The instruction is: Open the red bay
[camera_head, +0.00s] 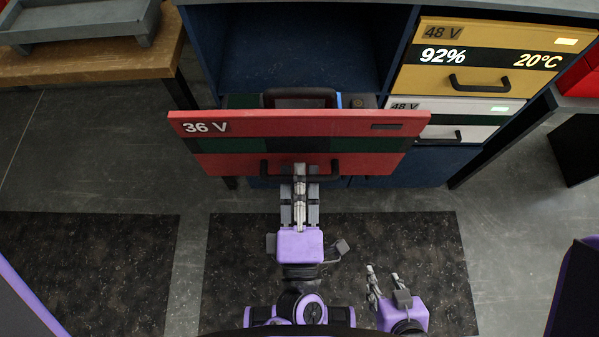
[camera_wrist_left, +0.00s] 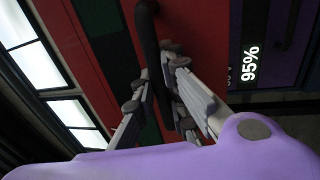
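The red bay (camera_head: 300,125) is a wide drawer marked "36 V", with a dark band across its front. Its front stands out from the dark blue cabinet, and a black-handled object shows inside behind the top edge. My left gripper (camera_head: 299,172) is at the black bar handle (camera_head: 345,166) on the lower front. In the left wrist view the handle (camera_wrist_left: 147,30) runs between the fingers, which close in on it from both sides. My right gripper (camera_head: 382,274) is low at centre right, empty, with its fingers apart.
A yellow 48 V drawer (camera_head: 480,88) and a white 48 V drawer (camera_head: 432,131) are to the right. An open blue compartment (camera_head: 300,50) is above the red bay. A wooden table (camera_head: 90,60) with a grey tray (camera_head: 80,30) stands left. Dark mats (camera_head: 235,250) cover the floor.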

